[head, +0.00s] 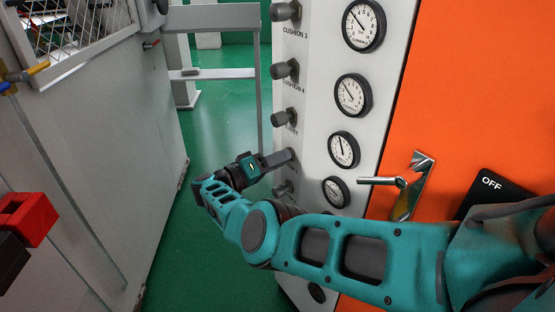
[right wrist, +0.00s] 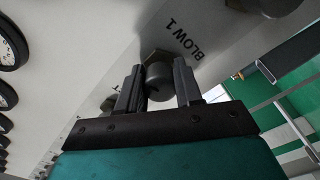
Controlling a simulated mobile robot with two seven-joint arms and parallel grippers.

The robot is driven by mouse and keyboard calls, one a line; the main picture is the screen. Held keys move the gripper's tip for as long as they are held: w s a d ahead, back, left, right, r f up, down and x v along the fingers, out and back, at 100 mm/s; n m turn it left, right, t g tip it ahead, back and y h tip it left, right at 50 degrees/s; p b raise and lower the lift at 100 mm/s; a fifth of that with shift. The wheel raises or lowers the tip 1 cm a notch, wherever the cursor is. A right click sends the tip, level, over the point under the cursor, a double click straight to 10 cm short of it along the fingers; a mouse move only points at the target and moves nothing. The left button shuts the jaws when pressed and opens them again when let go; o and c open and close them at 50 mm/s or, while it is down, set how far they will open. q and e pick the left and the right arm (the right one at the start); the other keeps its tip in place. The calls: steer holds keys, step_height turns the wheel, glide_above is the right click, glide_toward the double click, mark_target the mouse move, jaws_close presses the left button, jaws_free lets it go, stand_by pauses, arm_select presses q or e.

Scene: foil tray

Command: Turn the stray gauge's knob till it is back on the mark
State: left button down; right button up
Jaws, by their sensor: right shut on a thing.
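A pale panel carries a column of round white gauges with black rims and a column of grey knobs to their left. In the head view my right gripper (head: 279,160) reaches in front of the knobs. In the right wrist view its two fingers (right wrist: 159,88) are shut on the sides of the grey knob (right wrist: 159,81) by the label BLOW 1. The third gauge down (head: 344,150) has its needle nearer upright than the upper two gauges (head: 364,24) and (head: 353,95), whose needles lean up-left. The fourth gauge (head: 336,192) is too small to read.
Knobs labelled CUSHION 3 (head: 285,11) and CUSHION 4 (head: 284,69) sit above. A metal lever handle (head: 385,181) juts from the orange door (head: 480,90) at the right. A grey cabinet (head: 105,150) stands at the left. Green floor (head: 220,105) lies between.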

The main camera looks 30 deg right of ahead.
arm_select(q)
steer(key=shift+w+r, duration=0.1)
arm_select(e)
steer(key=shift+s+f, duration=0.2)
steer(key=shift+f, duration=0.1)
steer(key=o, duration=1)
steer(key=shift+w+r, duration=0.1)
steer(key=shift+r, duration=0.1)
arm_select(q)
steer(key=f+b, duration=0.2)
steer(key=b, duration=0.1)
steer(key=d+f+b, duration=0.1)
steer(key=b, duration=0.1)
steer(key=shift+w+d, duration=0.1)
steer(key=shift+w, duration=0.25)
arm_select(e)
steer(key=a, duration=1.3)
arm_select(q)
steer(key=shift+s+f, duration=0.1)
